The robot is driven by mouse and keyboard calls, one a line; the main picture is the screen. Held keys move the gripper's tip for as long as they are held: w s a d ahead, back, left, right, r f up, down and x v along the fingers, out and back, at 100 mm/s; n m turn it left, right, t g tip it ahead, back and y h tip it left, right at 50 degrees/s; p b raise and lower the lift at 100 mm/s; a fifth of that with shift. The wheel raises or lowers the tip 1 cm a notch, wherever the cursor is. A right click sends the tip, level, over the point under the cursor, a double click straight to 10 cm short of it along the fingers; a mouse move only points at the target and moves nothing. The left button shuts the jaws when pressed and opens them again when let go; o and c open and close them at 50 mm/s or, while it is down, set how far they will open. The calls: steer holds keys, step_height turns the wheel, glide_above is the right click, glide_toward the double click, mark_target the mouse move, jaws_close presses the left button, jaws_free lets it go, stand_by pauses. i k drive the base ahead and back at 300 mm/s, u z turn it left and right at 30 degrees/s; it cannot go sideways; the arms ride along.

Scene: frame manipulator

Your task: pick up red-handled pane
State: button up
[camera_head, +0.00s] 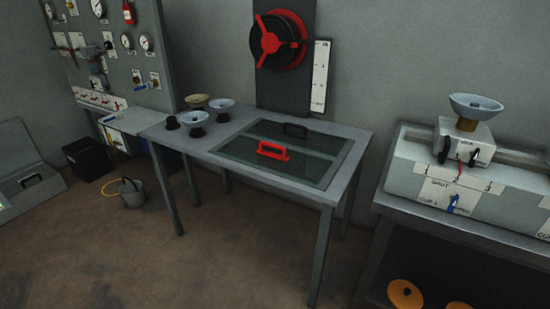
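The red-handled pane (268,165) is a dark, glassy sheet lying flat on the grey metal table (215,157). Its red handle (273,150) stands up from its surface. Behind it is a black handle (295,130) on a similar glassy area. My gripper is not in view, and nothing covers the red handle.
Bowls and cups, one a blue-white bowl (221,106), stand on the table's left part. A red wheel (278,39) is mounted behind. A grey bench (438,222) with a boxy machine (450,180) stands at right. Front floor is clear.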

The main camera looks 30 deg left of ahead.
mark_target(311, 170)
steer(key=u, duration=2.55)
steer(key=i, duration=2.5)
steer(key=z, duration=3.6)
